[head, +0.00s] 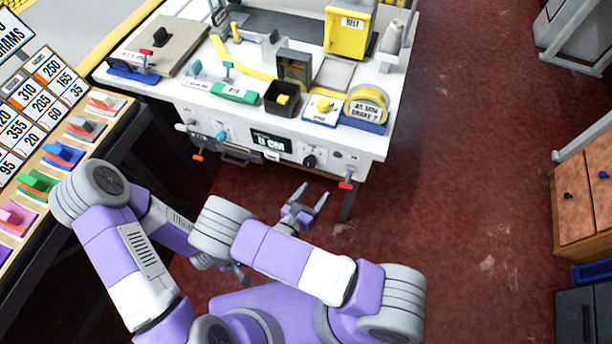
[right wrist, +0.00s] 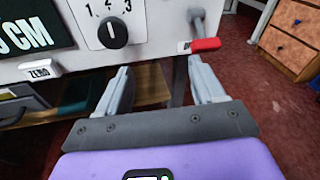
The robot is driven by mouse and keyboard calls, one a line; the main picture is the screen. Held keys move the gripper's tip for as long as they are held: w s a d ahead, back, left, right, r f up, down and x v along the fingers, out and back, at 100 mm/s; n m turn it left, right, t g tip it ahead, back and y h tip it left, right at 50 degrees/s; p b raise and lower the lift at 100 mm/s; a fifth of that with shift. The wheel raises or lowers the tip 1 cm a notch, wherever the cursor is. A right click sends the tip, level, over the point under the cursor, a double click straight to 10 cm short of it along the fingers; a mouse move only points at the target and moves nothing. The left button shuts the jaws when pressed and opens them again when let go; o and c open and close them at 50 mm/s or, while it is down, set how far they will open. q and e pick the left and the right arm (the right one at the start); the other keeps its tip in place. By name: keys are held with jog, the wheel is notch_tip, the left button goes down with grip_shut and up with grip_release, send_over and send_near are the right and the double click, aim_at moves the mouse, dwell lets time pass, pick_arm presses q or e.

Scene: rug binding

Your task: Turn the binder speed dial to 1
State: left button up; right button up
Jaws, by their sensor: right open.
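The binder speed dial (head: 309,160) is a dark round knob on the white front panel of the binder table (head: 365,150). In the right wrist view the dial (right wrist: 112,33) sits at the upper left, with 1, 2 and 3 printed above it. Its pointer looks roughly upward, but its exact setting is too small to tell. My right gripper (head: 312,195) is open and empty, below the panel and apart from the dial. In the right wrist view its fingers (right wrist: 158,68) reach toward the panel's lower edge, right of and below the dial. My left gripper is mostly hidden behind my arm links.
A red-handled lever (head: 345,184) is right of the dial; it also shows in the right wrist view (right wrist: 206,45). A display (head: 271,142) and a ZERO button (right wrist: 40,70) are left of it. Red floor is open to the right, before a wooden cabinet (head: 580,195).

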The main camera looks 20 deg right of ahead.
aim_at(308, 165)
jog(key=w+a+r+n+t+y, duration=0.2)
jog(key=w+a+t, duration=0.1)
jog(key=a+t, duration=0.1)
jog(key=b+x, duration=0.1)
jog(key=x, duration=0.2)
jog(key=b+x, duration=0.1)
jog(key=x, duration=0.3)
jog(key=shift+s+d+f, duration=0.15)
jog(key=shift+s+d, duration=0.05)
jog(key=shift+c, duration=0.3)
jog(key=c, duration=1)
